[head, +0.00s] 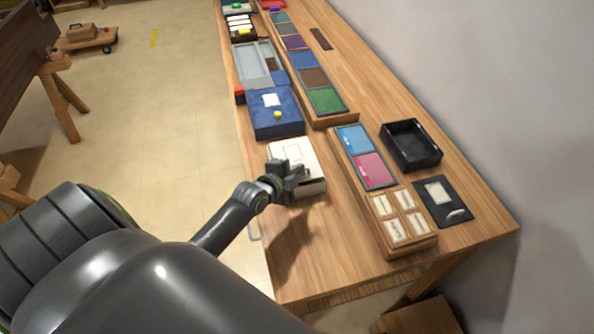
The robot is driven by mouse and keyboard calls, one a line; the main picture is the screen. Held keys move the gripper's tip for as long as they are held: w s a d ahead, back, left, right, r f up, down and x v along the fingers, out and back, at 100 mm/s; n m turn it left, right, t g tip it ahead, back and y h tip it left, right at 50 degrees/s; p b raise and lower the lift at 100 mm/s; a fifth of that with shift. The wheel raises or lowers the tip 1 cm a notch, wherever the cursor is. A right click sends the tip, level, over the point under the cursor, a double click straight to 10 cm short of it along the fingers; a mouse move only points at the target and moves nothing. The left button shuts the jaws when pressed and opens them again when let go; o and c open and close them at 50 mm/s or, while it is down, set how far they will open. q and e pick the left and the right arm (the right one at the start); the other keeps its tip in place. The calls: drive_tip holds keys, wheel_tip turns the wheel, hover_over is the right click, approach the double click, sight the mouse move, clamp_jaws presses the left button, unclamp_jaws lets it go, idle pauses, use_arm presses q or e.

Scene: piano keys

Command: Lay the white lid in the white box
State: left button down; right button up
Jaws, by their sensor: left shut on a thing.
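The white box (313,188) stands on the wooden table near its left edge. The white lid (293,152) shows as a pale panel with a thin dark outline at the top of the box. White on white makes it hard to tell whether the lid lies inside the rim or just above it. My left gripper (297,170) is over the near part of the box, shut on the lid; the fingers hide the gripped edge. My right gripper is not in view.
A blue box (275,125) stands just behind the white box. To the right are a long wooden tray with coloured panels (372,168), an open black tray (411,145) and a dark plate (443,203). The table's near left corner is bare.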

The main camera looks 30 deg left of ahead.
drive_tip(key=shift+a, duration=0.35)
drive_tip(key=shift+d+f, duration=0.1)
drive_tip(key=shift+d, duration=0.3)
use_arm(q)
drive_tip(key=shift+f+b, duration=0.4)
drive_tip(key=shift+b, duration=0.1)
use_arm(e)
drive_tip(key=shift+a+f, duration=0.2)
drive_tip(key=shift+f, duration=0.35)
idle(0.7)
use_arm(q)
drive_tip(key=shift+f+b, duration=0.25)
drive_tip(key=shift+b, duration=0.15)
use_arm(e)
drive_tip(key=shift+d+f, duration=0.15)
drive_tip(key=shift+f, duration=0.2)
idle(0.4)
use_arm(q)
drive_tip(key=c, duration=1.5)
unclamp_jaws()
drive_tip(key=shift+o, duration=0.2)
drive_tip(key=b+v, duration=0.1)
drive_tip(key=v, duration=1.6)
drive_tip(key=shift+s+b, duration=0.2)
drive_tip(key=shift+b, duration=0.1)
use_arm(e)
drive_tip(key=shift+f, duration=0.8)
use_arm(q)
drive_tip(key=shift+r, duration=0.1)
